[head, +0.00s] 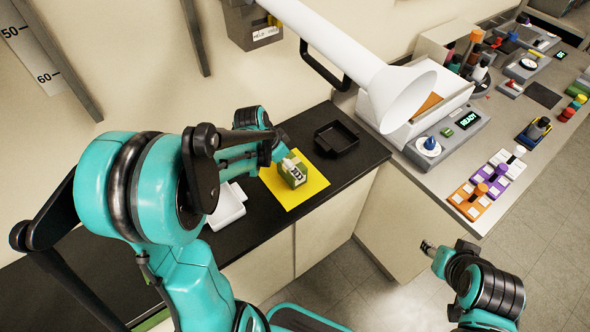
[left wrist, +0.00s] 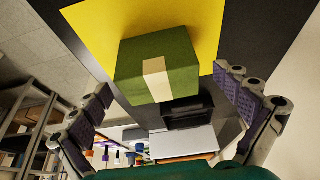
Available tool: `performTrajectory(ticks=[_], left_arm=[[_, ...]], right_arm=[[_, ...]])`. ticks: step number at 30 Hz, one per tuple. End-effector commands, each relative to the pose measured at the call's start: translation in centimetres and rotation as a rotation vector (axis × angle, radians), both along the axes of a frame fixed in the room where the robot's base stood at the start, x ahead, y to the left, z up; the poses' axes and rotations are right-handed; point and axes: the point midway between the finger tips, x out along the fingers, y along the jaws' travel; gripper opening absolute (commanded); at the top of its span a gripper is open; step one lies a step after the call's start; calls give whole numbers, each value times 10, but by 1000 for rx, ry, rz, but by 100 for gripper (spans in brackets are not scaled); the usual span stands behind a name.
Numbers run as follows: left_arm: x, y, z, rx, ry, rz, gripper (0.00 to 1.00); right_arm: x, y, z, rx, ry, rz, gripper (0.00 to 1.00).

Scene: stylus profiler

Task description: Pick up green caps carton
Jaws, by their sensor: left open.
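The green caps carton (head: 293,173) sits on a yellow mat (head: 313,184) on the black counter. It has a pale label band, and it also shows in the left wrist view (left wrist: 186,61), between and beyond the fingers. My left gripper (head: 284,150) is right at the carton in the head view, partly covering its upper left side. In the left wrist view my left gripper (left wrist: 168,108) is open, its purple-padded fingers apart on both sides with nothing between the tips. My right gripper (head: 428,247) hangs low over the floor, away from the counter; its fingers are too small to read.
A black tray (head: 336,138) lies behind the mat, and a white object (head: 228,206) lies to its left. A white funnel-shaped hood (head: 405,95) reaches over the back right. The grey bench (head: 420,152) on the right holds instruments and colored racks.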

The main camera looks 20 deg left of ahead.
Motion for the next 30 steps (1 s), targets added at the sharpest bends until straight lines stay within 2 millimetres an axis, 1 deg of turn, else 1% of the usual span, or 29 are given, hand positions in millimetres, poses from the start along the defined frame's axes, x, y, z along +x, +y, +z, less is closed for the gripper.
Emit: performTrajectory(ticks=[9,12,17,18,19,20,21,24,30], left_arm=[[13,-11,-42,1,1,-1,100],[15,-13,-47,1,0,0,100],[15,-13,-45,1,1,1,100],[15,-13,-45,1,1,1,95],[15,-13,-45,1,1,1,87],[15,-13,-45,1,1,1,79],[15,-13,-45,0,0,1,68],[15,-13,-45,0,0,1,45],[15,-13,-45,0,0,1,44]], right_arm=[[0,0,-20,0,0,0,43],[0,0,-22,0,0,0,43],[0,0,-20,0,0,0,43],[0,0,-20,0,0,0,43],[0,0,-20,0,0,0,43],[0,0,-20,0,0,0,43],[0,0,-20,0,0,0,43],[0,0,-20,0,0,0,43],[0,0,-20,0,0,0,43]])
